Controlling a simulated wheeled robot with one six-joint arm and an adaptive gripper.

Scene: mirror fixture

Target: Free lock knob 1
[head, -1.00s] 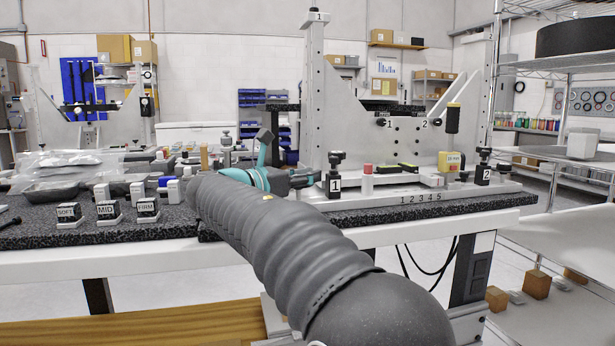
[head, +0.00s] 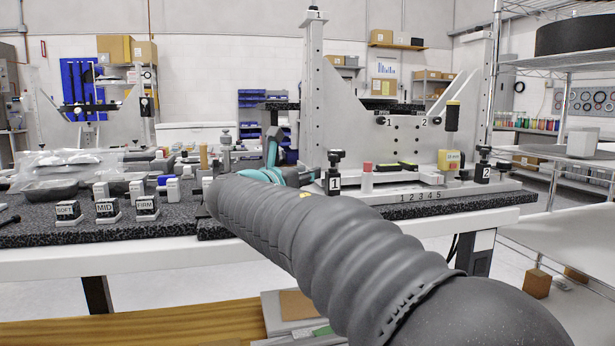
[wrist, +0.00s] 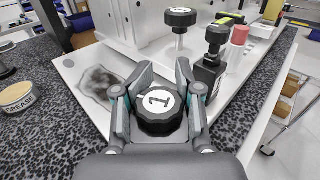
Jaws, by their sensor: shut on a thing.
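Lock knob 1 (wrist: 160,103) is a round, ribbed black knob with a white top marked 1, seen in the wrist view. My gripper (wrist: 159,100) is shut on it, one finger on each side. The knob sits above a pale metal base plate (wrist: 72,66); its stem is hidden below.
A black clamp block (wrist: 207,72) labelled 1 in the head view (head: 334,182) stands close right of my gripper, beside a red-capped post (wrist: 238,42). Another black-topped knob (wrist: 180,17) rises behind. A grease tin (wrist: 17,96) lies left on the speckled mat.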

